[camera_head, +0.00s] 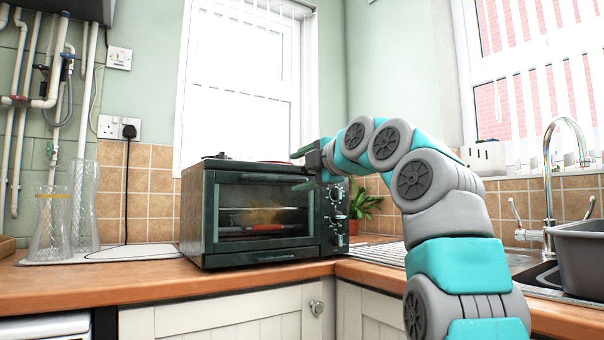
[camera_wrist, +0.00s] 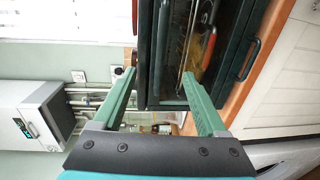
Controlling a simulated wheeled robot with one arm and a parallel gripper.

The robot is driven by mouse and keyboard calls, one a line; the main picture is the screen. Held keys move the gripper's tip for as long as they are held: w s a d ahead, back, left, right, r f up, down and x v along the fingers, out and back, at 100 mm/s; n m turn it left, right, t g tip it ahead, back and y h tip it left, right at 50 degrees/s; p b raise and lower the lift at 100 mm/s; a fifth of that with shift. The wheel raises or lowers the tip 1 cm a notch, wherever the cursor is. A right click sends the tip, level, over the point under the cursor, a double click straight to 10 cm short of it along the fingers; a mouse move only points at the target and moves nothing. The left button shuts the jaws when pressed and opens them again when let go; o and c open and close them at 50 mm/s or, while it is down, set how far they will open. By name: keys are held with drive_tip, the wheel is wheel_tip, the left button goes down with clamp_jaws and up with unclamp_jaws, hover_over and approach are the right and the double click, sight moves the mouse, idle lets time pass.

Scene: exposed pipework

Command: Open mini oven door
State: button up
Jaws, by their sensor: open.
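The mini oven (camera_head: 312,235) is a dark green box on the wooden counter. Its glass door (camera_head: 232,243) is shut, with a dark handle bar (camera_head: 255,178) along the top. Through the glass I see a rack with food and a red item low down. My gripper (camera_head: 302,168) is open at the oven's upper right front corner, near the handle's right end. In the wrist view, turned sideways, its green fingers (camera_wrist: 158,72) reach toward the oven front (camera_wrist: 160,70), apart and with nothing held. I cannot tell whether they touch the handle.
Round knobs (camera_head: 337,215) line the oven's right side. Glass vases (camera_head: 85,205) stand at left, a potted plant (camera_head: 363,202) behind my arm, and a sink tap (camera_head: 548,190) with a grey basin (camera_head: 583,262) at right. The counter before the oven (camera_head: 200,283) is clear.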

sight(280, 178)
drive_tip(key=shift+p+x, duration=0.9)
drive_tip(key=shift+x, duration=0.75)
drive_tip(key=shift+p+x, duration=0.85)
drive_tip(key=shift+x, duration=0.9)
drive_tip(key=shift+w+a+p, duration=0.25)
drive_tip(key=shift+w+p, duration=0.1)
drive_tip(key=shift+w, duration=0.15)
drive_tip(key=shift+p+x, duration=0.4)
drive_tip(key=shift+x, duration=0.45)
drive_tip(key=shift+f, duration=0.1)
drive_tip(key=shift+c, duration=0.2)
